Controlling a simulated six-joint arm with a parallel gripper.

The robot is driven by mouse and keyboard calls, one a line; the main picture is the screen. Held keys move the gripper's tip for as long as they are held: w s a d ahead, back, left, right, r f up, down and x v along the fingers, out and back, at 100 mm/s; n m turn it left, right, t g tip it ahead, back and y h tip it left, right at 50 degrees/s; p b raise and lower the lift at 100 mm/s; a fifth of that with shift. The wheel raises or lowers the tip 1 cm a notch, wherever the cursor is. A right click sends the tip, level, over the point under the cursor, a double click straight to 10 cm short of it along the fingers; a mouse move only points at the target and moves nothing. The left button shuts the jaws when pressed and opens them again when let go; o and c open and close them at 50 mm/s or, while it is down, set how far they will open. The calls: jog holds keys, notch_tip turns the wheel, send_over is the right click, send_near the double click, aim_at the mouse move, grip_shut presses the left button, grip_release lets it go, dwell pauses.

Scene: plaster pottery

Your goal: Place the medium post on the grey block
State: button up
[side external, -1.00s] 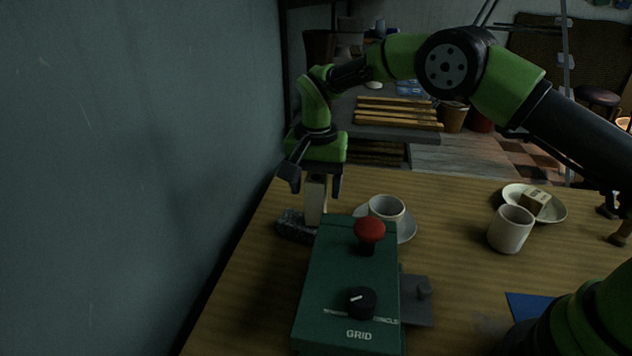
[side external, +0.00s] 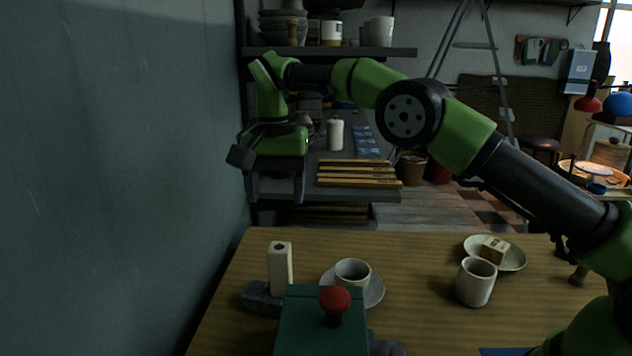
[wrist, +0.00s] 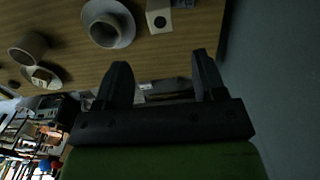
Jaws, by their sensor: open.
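The medium post (side external: 280,268), a cream upright block with a dark hole in its top, stands on the grey block (side external: 259,298) at the table's left side. The lower part of the grey block is partly hidden by the green box. The post also shows at the top of the wrist view (wrist: 159,17). My gripper (side external: 274,199) is open and empty, raised above and behind the post, clear of it. Its two fingers (wrist: 161,72) show apart in the wrist view, with nothing between them.
A cup (side external: 352,272) on a saucer (side external: 376,291) stands right of the post. The green box (side external: 300,325) with a red button (side external: 335,299) is in front. Another cup (side external: 475,282) and a plate (side external: 514,257) bearing a small block (side external: 494,250) are at right. A wall borders the left.

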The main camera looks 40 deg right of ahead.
jog(key=s+d+r+n+t+y, duration=0.1)
jog(key=s+d+r+n+t, duration=0.25)
jog(key=s+r, duration=0.9)
jog(key=s+d+f+t, duration=0.1)
jog(key=s+f+t, duration=0.1)
jog(key=s, duration=0.6)
jog(key=s+d+f+n+t+y, duration=0.1)
jog(key=s, duration=0.7)
jog(key=shift+d+f+t, duration=0.3)
jog(key=shift+f+t, duration=0.05)
jog(key=shift+n, duration=0.25)
